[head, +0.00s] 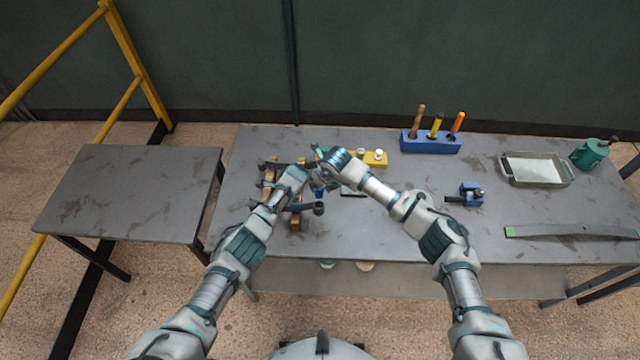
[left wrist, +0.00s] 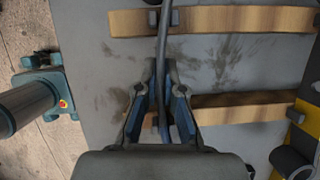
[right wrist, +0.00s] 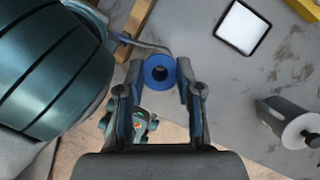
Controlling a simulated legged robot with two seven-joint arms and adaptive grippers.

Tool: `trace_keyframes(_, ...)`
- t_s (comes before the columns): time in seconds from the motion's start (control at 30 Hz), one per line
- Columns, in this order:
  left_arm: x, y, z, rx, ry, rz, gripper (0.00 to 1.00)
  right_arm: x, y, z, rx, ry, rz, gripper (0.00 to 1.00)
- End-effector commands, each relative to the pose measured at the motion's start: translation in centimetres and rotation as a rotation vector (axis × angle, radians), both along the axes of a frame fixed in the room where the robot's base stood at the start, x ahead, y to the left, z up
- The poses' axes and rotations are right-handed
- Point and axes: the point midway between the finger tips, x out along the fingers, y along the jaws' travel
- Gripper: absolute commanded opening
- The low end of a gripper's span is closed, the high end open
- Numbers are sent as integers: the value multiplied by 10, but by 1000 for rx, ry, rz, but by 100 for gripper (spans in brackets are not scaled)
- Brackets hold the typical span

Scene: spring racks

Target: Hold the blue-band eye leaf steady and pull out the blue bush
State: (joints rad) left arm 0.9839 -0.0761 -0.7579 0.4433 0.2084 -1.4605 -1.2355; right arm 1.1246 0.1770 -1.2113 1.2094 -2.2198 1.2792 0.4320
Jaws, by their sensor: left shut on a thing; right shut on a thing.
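The dark leaf (left wrist: 163,45) runs between the fingers of my left gripper (left wrist: 164,85), which is shut on it. In the right wrist view a grey leaf end (right wrist: 146,46) reaches the blue bush (right wrist: 158,72), a ring with a dark hole. My right gripper (right wrist: 160,88) is shut on the bush, with one finger on each side. I cannot tell whether the bush still sits in the eye. In the head view my left gripper (head: 300,176) and right gripper (head: 326,158) are close together and hide most of the leaf's eye. No blue band is clear.
Wooden supports (left wrist: 235,18) lie under the leaf. Another dark leaf with an eye (head: 318,208) lies in front. A yellow block (head: 376,160), a blue tool holder (head: 430,144), a small blue fixture (head: 470,194) and a metal tray (head: 537,170) stand rightward.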

Motion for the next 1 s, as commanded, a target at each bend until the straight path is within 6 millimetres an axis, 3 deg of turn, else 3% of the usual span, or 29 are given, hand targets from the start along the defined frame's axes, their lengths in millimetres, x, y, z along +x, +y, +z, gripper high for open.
trace_keyframes(0.17,7,-1,6,-1,-19,-8,0,0,0,0,0,0,0,0)
trace_keyframes(0.2,6,-1,6,-1,-19,-7,17,0,0,0,0,0,0,0)
trace_keyframes(0.3,5,-1,5,-1,-15,-5,36,0,0,0,0,0,0,0)
trace_keyframes(0.73,3,0,11,-2,-9,-3,36,-1,0,0,0,-1,0,0)
trace_keyframes(0.87,2,0,27,-1,-10,-3,36,-1,0,0,0,-1,0,0)
trace_keyframes(1.0,5,0,59,-1,-12,-3,36,-1,0,0,0,-1,0,0)
